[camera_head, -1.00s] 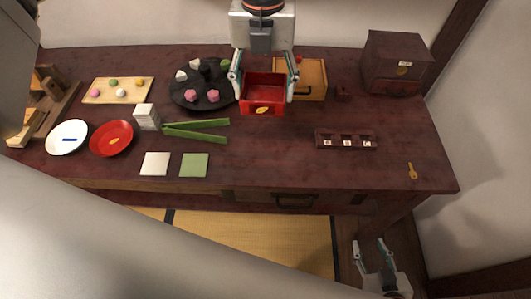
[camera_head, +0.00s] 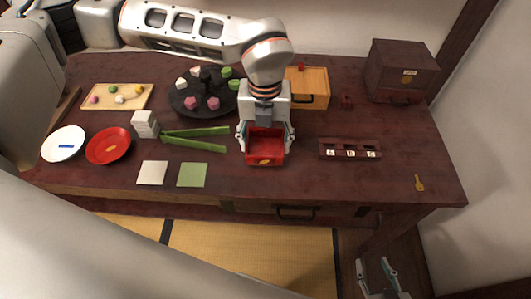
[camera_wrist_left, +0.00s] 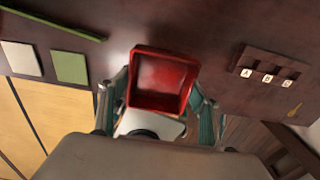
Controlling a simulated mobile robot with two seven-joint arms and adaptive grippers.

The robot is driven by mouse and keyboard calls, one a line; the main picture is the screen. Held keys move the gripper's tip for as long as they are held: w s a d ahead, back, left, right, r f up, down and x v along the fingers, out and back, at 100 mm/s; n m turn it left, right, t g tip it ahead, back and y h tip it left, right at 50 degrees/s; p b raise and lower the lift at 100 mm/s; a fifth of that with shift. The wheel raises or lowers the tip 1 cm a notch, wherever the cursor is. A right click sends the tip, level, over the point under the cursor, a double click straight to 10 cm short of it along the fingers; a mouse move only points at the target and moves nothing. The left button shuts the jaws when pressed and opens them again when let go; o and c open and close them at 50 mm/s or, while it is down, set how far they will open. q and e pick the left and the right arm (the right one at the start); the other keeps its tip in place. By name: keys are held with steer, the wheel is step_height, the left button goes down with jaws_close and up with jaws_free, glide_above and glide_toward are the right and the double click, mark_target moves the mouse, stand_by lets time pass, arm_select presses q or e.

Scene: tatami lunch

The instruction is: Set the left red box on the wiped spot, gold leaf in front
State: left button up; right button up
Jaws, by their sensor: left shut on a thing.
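The red box (camera_head: 266,144) is open-topped, upright, with a gold leaf (camera_head: 264,161) on its front face, toward the table's front edge. My left gripper (camera_head: 266,138) is shut on it, a finger at each side. The left wrist view shows the box (camera_wrist_left: 162,80) empty between the fingers. I cannot tell whether its bottom touches the table (camera_head: 330,180). No distinct wiped spot can be made out. My right gripper (camera_head: 378,266) is open and empty, low beyond the table's front edge.
A dark round tray (camera_head: 204,108) with sweets, a wooden box (camera_head: 309,86) and a dark chest (camera_head: 400,70) stand behind. Green strips (camera_head: 195,147) lie left of the red box. A letter-tile rack (camera_head: 350,149) and gold key (camera_head: 419,183) lie right.

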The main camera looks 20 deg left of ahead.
mark_target(265, 150)
arm_select(q)
step_height(265, 150, down, 5)
steer(key=shift+f+b, duration=0.15)
steer(key=shift+b, duration=0.3)
steer(key=o, duration=1.2)
steer(key=shift+c, duration=0.2)
step_height(265, 150, up, 12)
steer(key=p, duration=0.2)
